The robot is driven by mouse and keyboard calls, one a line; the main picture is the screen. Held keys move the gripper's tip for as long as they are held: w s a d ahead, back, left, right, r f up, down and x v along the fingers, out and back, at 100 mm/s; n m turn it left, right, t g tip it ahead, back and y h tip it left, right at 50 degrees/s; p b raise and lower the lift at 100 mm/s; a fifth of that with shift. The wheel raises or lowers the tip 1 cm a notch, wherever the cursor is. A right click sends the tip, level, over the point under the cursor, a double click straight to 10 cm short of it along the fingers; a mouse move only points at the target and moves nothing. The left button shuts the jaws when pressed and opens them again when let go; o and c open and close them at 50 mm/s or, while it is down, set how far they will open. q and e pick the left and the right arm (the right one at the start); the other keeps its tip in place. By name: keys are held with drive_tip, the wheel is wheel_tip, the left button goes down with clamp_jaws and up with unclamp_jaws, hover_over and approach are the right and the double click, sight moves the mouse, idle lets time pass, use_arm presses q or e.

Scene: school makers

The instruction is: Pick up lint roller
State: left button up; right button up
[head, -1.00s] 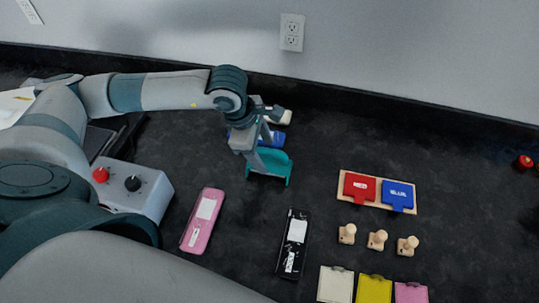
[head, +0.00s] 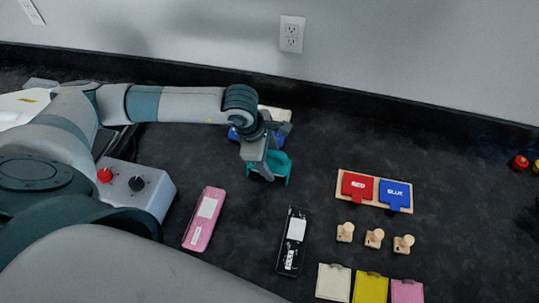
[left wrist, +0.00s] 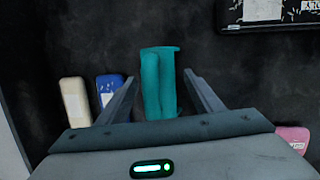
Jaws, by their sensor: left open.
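A teal object (head: 281,163) with a raised side stands on the dark bench below my left gripper in the head view. I cannot tell surely that it is the lint roller; no label shows. My left gripper (head: 262,174) points down at it and partly hides it. In the left wrist view the teal object (left wrist: 158,84) lies between the two spread fingers of my left gripper (left wrist: 161,76), with gaps on both sides near the fingertips. The gripper is open and holds nothing. My right gripper is not in view.
A blue case (left wrist: 110,90) and a cream case (left wrist: 75,101) lie close beside the teal object. A pink case (head: 205,218) and black case (head: 293,240) lie nearer. A grey control box (head: 140,187) stands left.

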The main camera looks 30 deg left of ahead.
use_arm(q)
drive_tip(key=shift+w+d+f, duration=0.15)
drive_tip(key=shift+f, duration=0.3)
drive_tip(key=shift+w+f, duration=0.1)
drive_tip(key=shift+f, duration=0.5)
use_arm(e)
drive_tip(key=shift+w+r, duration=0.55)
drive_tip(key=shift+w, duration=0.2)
use_arm(q)
drive_tip(key=shift+c, duration=1.2)
clamp_jaws()
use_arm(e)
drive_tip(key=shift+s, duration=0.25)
use_arm(q)
drive_tip(key=shift+r, duration=0.15)
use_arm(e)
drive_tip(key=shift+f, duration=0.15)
